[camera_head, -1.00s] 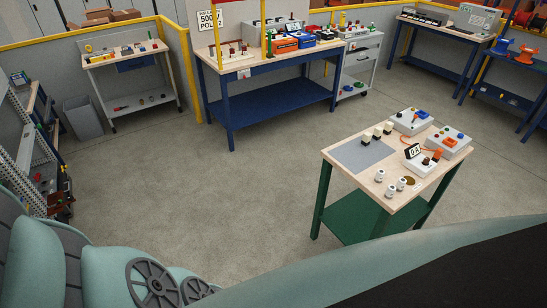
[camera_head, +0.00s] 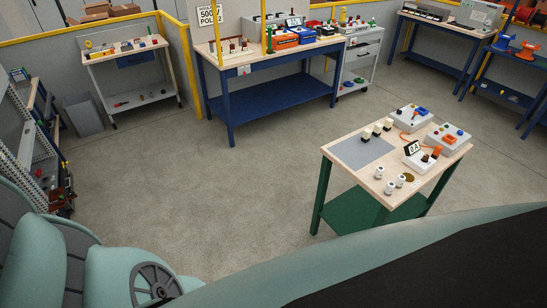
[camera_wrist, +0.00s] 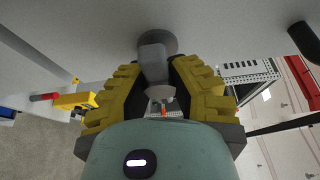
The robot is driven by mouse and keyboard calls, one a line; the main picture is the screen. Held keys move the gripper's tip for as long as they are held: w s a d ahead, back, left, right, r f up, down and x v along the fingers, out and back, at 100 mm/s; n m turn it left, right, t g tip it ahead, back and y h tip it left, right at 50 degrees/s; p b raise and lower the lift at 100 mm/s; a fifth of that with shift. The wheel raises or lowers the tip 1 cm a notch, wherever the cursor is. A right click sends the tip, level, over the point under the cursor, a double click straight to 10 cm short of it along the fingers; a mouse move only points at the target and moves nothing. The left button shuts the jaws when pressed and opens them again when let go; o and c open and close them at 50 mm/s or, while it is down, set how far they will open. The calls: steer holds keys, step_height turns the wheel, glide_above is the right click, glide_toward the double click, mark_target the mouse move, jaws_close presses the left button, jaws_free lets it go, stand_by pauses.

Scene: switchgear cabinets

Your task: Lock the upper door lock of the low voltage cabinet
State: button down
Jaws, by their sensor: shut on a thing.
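In the wrist view, my gripper (camera_wrist: 158,76) has its two yellow ribbed fingers closed around a grey lock handle (camera_wrist: 152,62). The handle projects from a round dark grey base (camera_wrist: 160,40) on a flat light grey panel (camera_wrist: 100,22), which looks like the cabinet door. Its lower end is partly hidden between the fingers. I cannot tell from this view whether this is the upper lock or how far it is turned. The head view shows neither the lock nor my gripper.
In the wrist view, a dark rod-like part (camera_wrist: 303,42) stands out at the upper right. In the head view, a wooden-topped table (camera_head: 333,153) with switch boxes stands at right. Blue-legged benches (camera_head: 275,100) line the back. The middle floor (camera_head: 235,170) is clear.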

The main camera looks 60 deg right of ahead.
steer(key=c, duration=0.9)
jaws_free()
steer(key=v, duration=1.2)
steer(key=shift+w+r, duration=0.1)
steer(key=shift+r, duration=0.05)
stand_by(0.5)
